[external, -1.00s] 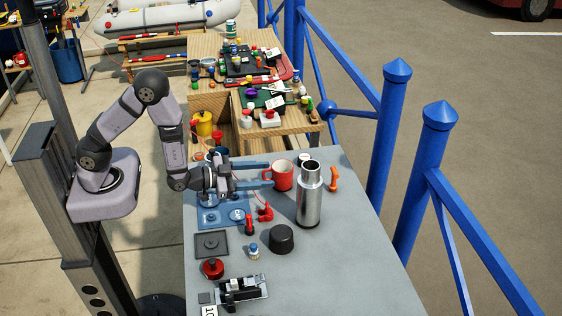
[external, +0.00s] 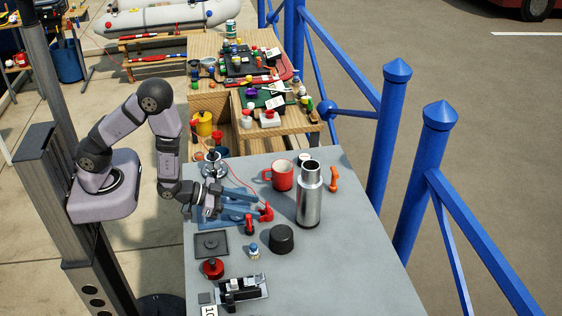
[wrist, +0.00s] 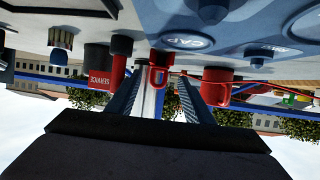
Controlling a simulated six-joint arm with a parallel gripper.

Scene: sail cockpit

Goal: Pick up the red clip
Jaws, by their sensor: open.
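The red clip (external: 266,213) lies on the grey table, right of the blue tray (external: 207,217). In the wrist view, which is upside down, a red loop-shaped piece that looks like the clip (wrist: 160,66) shows between the fingertips. My gripper (external: 258,208) is low over the tray, fingers pointing right, with the tips close to the clip. The gripper (wrist: 161,78) is open and nothing is held. I cannot tell whether the fingertips reach around the clip or stop just short of it.
A red-and-black piece (external: 249,225) stands close in front of the clip. A black cylinder (external: 281,240), a steel flask (external: 309,200) and a red mug (external: 281,176) surround it. The right front table is clear.

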